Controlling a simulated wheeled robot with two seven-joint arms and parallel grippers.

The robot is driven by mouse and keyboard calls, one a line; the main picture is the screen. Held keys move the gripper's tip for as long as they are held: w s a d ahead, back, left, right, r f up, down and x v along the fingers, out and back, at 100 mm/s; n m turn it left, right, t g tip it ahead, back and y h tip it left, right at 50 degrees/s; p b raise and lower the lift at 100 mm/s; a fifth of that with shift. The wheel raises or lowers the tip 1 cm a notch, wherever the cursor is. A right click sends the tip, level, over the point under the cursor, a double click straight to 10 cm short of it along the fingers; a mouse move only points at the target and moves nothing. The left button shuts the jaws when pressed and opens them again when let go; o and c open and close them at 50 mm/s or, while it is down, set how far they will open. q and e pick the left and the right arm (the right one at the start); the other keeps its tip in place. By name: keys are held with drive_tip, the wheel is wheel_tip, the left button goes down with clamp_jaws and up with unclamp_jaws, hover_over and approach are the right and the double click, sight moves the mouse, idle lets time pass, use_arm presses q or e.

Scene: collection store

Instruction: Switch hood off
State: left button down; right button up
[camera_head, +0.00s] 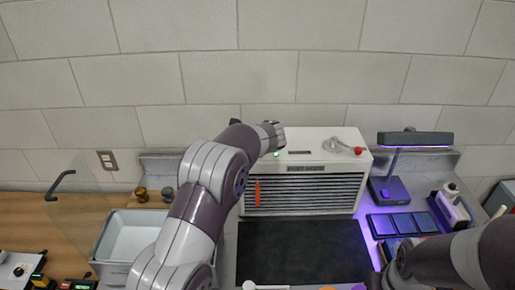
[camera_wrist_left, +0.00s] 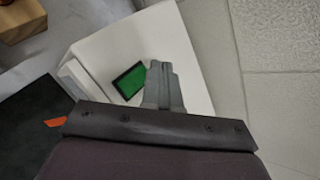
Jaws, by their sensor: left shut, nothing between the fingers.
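The dust hood (camera_head: 312,150) is a white box with a dark slatted front, standing against the wall. A green rectangle in a dark frame (camera_wrist_left: 130,81), which looks like its lit switch, is on the white top in the left wrist view. In the head view a small green spot (camera_head: 276,154) shows at the top's left. My left gripper (camera_head: 277,136) is shut and empty over the left part of the hood. In the wrist view its fingertips (camera_wrist_left: 161,68) are just beside the green rectangle; I cannot tell whether they touch. My right gripper is not in view.
A red knob (camera_head: 358,150) with a grey piece sits on the hood's right top. A dark mat (camera_head: 300,250) lies in front. A pale tray (camera_head: 128,238) is left; a lamp (camera_head: 392,188) and dark panels (camera_head: 403,223) are right. An orange strip (camera_head: 257,195) is on the hood's front.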

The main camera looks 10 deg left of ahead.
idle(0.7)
use_arm(q)
drive_tip(key=shift+f+b, duration=0.35)
drive_tip(key=shift+f, duration=0.1)
drive_tip(key=shift+f+b, duration=0.3)
idle(0.4)
drive_tip(key=shift+w+r, duration=0.1)
drive_tip(key=shift+r+p, duration=0.6)
drive_tip(key=shift+r, duration=0.1)
drive_tip(key=shift+s+d+r+p, duration=0.1)
drive_tip(key=shift+s+r+p, duration=0.15)
drive_tip(key=shift+r+p, duration=0.9)
drive_tip(key=shift+s+r+p, duration=0.2)
drive_tip(key=shift+r+p, duration=0.55)
drive_tip(key=shift+r, duration=0.65)
drive_tip(key=shift+f, duration=0.1)
